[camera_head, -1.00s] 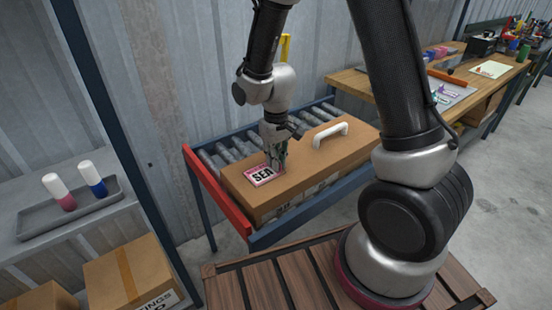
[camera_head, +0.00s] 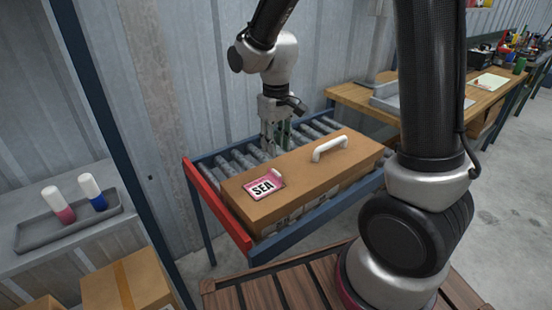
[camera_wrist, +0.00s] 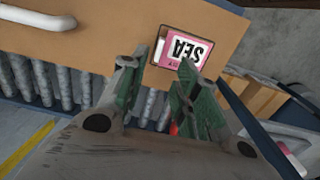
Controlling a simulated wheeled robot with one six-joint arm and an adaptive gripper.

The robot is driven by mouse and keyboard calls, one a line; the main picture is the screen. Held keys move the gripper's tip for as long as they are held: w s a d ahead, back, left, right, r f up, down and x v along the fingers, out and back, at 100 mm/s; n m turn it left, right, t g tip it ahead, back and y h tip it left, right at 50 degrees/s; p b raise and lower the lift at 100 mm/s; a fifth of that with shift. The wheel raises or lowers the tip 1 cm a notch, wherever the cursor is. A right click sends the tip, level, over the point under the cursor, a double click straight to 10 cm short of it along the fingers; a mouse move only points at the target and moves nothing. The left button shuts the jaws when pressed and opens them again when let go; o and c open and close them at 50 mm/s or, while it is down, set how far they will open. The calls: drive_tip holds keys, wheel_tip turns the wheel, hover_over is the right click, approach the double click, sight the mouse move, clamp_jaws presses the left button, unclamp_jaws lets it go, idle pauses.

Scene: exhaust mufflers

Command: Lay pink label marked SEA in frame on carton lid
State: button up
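The pink label marked SEA (camera_head: 263,188) lies on the lid of the long brown carton (camera_head: 318,165), near its left end. It also shows in the wrist view (camera_wrist: 184,48), where a dark frame line borders it and a small white tab (camera_wrist: 159,48) stands beside it. My gripper (camera_head: 274,150) is above the rollers behind the carton, clear of the label. In the wrist view my gripper's green fingers (camera_wrist: 158,88) are apart with nothing between them.
The carton rests on a roller conveyor (camera_head: 212,170) with a red end rail (camera_head: 217,205) and blue sides. A white handle (camera_head: 330,148) rises from the lid. A shelf at left holds a grey tray (camera_head: 40,233) with two markers. A wooden workbench (camera_head: 360,98) stands behind right.

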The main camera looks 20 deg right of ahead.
drive_tip(key=s+d+r+m+t, duration=0.2)
drive_tip(key=s+d+r, duration=0.6)
drive_tip(key=d+r, duration=0.3)
drive_tip(key=s+d+r+t, duration=0.1)
drive_tip(key=s+d+r, duration=0.1)
drive_tip(key=s, duration=0.3)
drive_tip(key=s+d+r+m+t, duration=0.1)
drive_tip(key=s+d+r, duration=0.1)
drive_tip(key=s, duration=0.4)
drive_tip(key=shift+r+m, duration=0.3)
drive_tip(key=shift+r, duration=0.15)
